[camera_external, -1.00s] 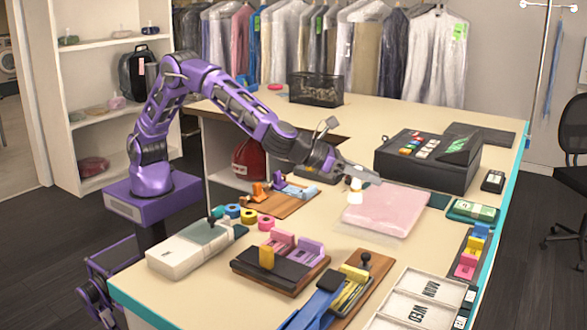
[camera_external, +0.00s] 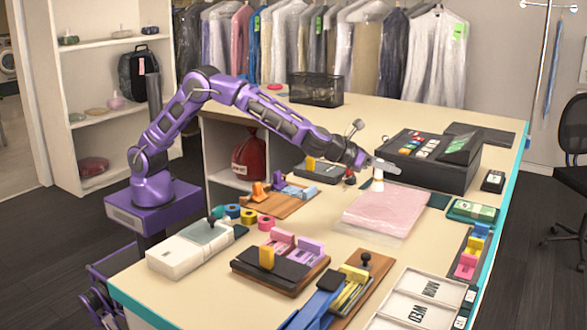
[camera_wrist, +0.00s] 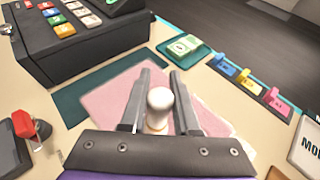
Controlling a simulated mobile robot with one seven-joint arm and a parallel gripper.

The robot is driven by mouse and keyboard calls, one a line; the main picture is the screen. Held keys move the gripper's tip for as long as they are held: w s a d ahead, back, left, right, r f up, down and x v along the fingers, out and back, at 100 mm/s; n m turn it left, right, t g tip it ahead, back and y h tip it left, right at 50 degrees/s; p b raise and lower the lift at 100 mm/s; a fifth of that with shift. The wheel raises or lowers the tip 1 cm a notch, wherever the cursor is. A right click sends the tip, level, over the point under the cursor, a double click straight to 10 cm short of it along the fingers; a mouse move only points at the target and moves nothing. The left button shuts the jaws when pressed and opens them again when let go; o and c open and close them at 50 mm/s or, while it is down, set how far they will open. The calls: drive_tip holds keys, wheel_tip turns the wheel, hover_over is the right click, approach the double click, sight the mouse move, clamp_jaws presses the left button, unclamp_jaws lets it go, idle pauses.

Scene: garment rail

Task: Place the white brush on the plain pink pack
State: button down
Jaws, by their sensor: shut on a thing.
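The white brush (camera_external: 378,185) is between the fingers of my gripper (camera_external: 383,167), which is shut on it. In the wrist view the brush (camera_wrist: 158,104) shows its rounded white top between the two grey fingers (camera_wrist: 157,100). The plain pink pack (camera_external: 384,213) lies flat on the table in a clear wrap. In the external view the brush appears at the pack's back edge; I cannot tell whether it touches the pack. The wrist view shows the pack (camera_wrist: 103,101) beneath and around the fingers, its near part hidden by my gripper.
A dark green mat (camera_wrist: 75,92) lies under the pack. A black box with coloured keys (camera_external: 428,162) stands behind it. A red-knobbed stamp (camera_wrist: 30,128) is at the left. Sorting blocks (camera_external: 468,252) and a white tray (camera_external: 420,300) are toward the front right.

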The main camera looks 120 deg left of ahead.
drive_tip(key=shift+f+b, duration=0.4)
drive_tip(key=shift+f, duration=1.45)
drive_tip(key=shift+f, duration=0.15)
drive_tip(key=c, duration=0.6)
unclamp_jaws()
drive_tip(key=shift+c, duration=0.2)
drive_tip(key=shift+r, duration=0.2)
drive_tip(key=v, duration=1.2)
drive_tip(key=shift+w, duration=0.1)
